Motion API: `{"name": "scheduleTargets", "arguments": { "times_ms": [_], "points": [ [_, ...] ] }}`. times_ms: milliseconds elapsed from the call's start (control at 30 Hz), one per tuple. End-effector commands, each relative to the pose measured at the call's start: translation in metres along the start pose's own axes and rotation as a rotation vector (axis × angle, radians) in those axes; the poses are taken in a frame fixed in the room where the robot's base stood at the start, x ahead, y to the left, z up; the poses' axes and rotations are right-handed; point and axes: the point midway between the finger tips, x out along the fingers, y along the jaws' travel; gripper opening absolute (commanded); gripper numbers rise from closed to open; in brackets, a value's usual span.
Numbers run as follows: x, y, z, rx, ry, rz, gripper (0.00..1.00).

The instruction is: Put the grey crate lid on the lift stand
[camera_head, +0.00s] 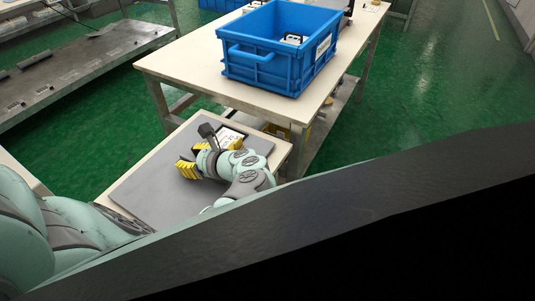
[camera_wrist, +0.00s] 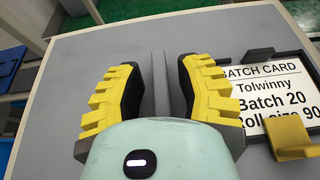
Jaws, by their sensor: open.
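A flat grey panel, which looks like the grey crate lid (camera_head: 140,190), lies on a low beige-topped table (camera_head: 274,149) in the head view. In the wrist view, a grey surface (camera_wrist: 85,60) fills most of the picture, with a narrow upright grey bar (camera_wrist: 160,75) on it. My gripper (camera_head: 187,169) is low over the panel, with yellow-backed fingers. In the wrist view my gripper (camera_wrist: 158,85) is open, one finger on each side of the bar, with gaps visible. I cannot tell for sure which thing is the lift stand.
A batch card (camera_wrist: 265,90) in a dark frame with a yellow clip (camera_wrist: 290,138) lies right of my gripper. A blue crate (camera_head: 265,70) stands on a higher beige table (camera_head: 185,65) behind. A grey bench (camera_head: 80,75) is at upper left. Green floor (camera_head: 440,90) is open at right.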

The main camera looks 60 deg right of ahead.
Motion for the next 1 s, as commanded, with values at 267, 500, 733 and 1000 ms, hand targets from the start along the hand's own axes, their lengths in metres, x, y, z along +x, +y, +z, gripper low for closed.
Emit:
{"name": "scheduleTargets", "arguments": {
  "times_ms": [267,500,733,1000],
  "points": [
    [-0.020,-0.001,0.003,0.002,0.001,-0.002,0.34],
    [-0.073,-0.002,0.003,0.001,0.003,-0.009,0.34],
    [-0.110,-0.002,0.002,0.001,0.001,-0.007,0.34],
    [-0.122,0.000,0.001,0.002,0.000,-0.001,0.34]
  ]
}}
